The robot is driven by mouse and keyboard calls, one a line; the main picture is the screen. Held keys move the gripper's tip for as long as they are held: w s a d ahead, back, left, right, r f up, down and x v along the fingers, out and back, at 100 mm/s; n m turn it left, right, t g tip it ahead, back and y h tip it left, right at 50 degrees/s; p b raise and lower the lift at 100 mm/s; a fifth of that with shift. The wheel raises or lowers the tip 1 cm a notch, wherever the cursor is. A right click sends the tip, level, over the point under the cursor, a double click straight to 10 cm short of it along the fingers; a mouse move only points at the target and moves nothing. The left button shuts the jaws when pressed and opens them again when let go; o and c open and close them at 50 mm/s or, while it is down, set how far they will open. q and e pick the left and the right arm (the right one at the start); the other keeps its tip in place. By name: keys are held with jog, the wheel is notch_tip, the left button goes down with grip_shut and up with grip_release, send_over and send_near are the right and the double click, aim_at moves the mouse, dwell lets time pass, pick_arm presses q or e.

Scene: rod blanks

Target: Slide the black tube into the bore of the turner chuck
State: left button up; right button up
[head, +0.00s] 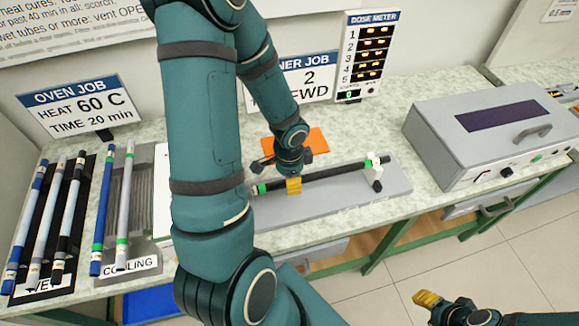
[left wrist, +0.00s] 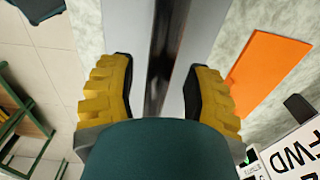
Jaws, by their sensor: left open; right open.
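The black tube (head: 335,173) lies lengthwise over the grey turner base (head: 350,199), with green bands near both ends. Its right end is at a small white stand (head: 375,173). Its left end runs behind my left arm, and I cannot make out the chuck or its bore. My left gripper (head: 293,186) is over the tube. In the left wrist view the open yellow fingers (left wrist: 160,90) stand on either side of the dark tube (left wrist: 164,50), with gaps showing. My right gripper (head: 428,300) is open and empty, low at the right over the floor.
An orange sheet (head: 308,142) lies behind the turner. A grey oven-like box (head: 495,130) stands at the right. Several tubes lie in racks at the left, by the cooling label (head: 130,265). Sign boards and a dose meter (head: 368,55) stand at the back.

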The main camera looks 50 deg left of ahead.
pick_arm(q)
notch_tip(320, 180, up, 12)
jog(key=shift+f, duration=0.25)
dwell(0.7)
